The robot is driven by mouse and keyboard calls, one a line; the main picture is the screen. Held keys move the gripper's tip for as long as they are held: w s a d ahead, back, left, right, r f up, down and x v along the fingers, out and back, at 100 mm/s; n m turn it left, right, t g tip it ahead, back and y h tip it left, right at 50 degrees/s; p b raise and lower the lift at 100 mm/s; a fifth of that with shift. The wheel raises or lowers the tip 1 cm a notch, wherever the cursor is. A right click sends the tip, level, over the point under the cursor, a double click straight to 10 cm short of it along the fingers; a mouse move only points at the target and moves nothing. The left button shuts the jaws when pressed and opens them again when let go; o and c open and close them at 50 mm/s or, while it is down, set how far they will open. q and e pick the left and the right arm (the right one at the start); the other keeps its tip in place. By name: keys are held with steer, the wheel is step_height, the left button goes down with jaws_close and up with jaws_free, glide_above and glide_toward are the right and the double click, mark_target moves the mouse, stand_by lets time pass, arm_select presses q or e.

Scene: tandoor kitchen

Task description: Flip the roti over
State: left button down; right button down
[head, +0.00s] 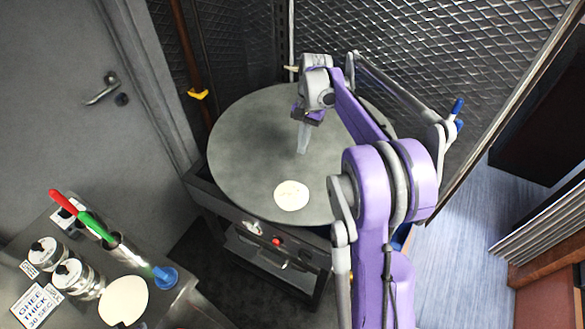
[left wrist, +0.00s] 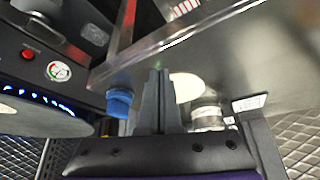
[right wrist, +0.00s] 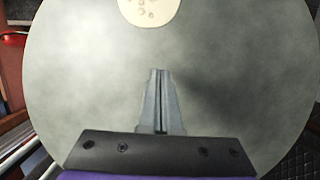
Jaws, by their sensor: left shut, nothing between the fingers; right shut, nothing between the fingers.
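The roti (head: 291,195) is a pale round flatbread lying flat near the front edge of the large grey round griddle (head: 240,150). In the right wrist view the roti (right wrist: 148,10) is cut off by the top edge and shows small darker spots. My right gripper (head: 302,150) is shut and empty over the griddle, behind the roti and apart from it; its fingers also show closed in the right wrist view (right wrist: 159,72). My left gripper (left wrist: 158,75) is shut and empty in the left wrist view, and is not visible in the head view.
A metal side table (head: 165,298) at lower left holds another pale disc (head: 124,300), metal jars (head: 75,278), a holder with red and green handles (head: 95,225) and a blue object (head: 165,275). Mesh walls (head: 410,45) stand close behind the griddle. A door (head: 70,90) is at left.

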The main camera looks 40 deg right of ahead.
mark_target(292, 179)
steer(key=x, duration=0.5)
steer(key=shift+a+f, duration=0.1)
steer(key=shift+f, duration=0.3)
steer(key=a, duration=0.1)
steer(key=s+a, duration=0.1)
steer(key=a, duration=0.1)
steer(key=shift+s+r, duration=0.15)
steer(key=shift+s, duration=0.1)
steer(key=shift+s+a, duration=0.15)
steer(key=shift+a, duration=0.1)
